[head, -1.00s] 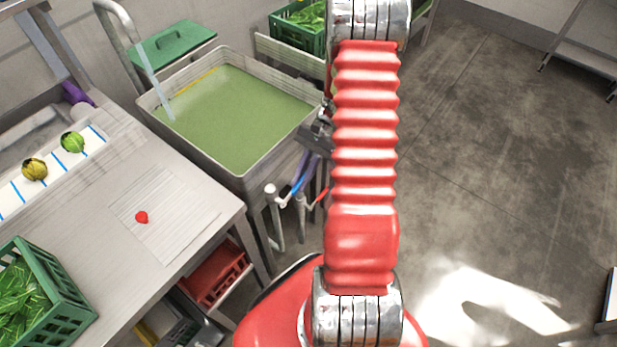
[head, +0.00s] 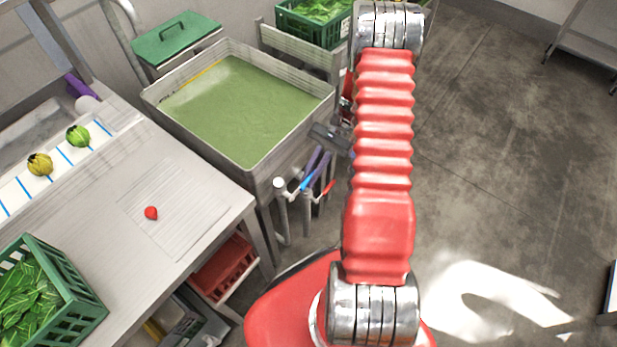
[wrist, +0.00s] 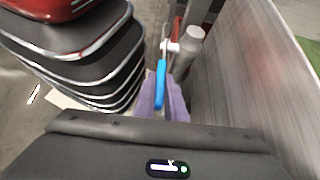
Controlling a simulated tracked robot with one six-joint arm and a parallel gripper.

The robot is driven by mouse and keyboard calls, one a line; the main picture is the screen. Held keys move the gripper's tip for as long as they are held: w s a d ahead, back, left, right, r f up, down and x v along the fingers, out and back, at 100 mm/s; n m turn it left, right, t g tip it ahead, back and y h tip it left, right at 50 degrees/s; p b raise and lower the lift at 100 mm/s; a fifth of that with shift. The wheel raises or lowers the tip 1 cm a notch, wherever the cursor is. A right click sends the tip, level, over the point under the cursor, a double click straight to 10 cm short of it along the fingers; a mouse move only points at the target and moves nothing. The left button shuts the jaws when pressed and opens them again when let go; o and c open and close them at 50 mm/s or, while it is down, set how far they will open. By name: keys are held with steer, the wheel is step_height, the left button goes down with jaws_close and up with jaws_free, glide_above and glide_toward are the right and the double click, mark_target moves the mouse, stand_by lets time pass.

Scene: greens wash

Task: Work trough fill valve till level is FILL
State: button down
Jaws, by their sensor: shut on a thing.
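The trough (head: 287,140) holds murky green water (head: 235,110), its surface close to a yellow line (head: 203,80) on the inner far-left wall. No word FILL is readable. No stream falls from the spout pipe (head: 128,14). The fill valve's blue lever (head: 306,183) is on a pipe at the trough's near right side; it also shows in the wrist view (wrist: 161,73). My gripper (head: 317,166) has purple fingers, shut on the blue lever; they also show in the wrist view (wrist: 163,98). My arm hides part of the trough's right side.
A red lever (head: 326,191) is close beside the blue one. The steel table (head: 110,270) at left bears a red item (head: 151,213) and a green crate (head: 75,305) of leaves. Open concrete floor (head: 480,170) is at right.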

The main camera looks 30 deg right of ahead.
steer(key=shift+s+f, duration=0.1)
steer(key=shift+s, duration=0.15)
steer(key=c, duration=1.8)
jaws_free()
steer(key=shift+w+d, duration=0.1)
steer(key=v, duration=1.3)
steer(key=shift+d+r, duration=0.2)
steer(key=shift+r, duration=0.1)
steer(key=shift+w, duration=0.1)
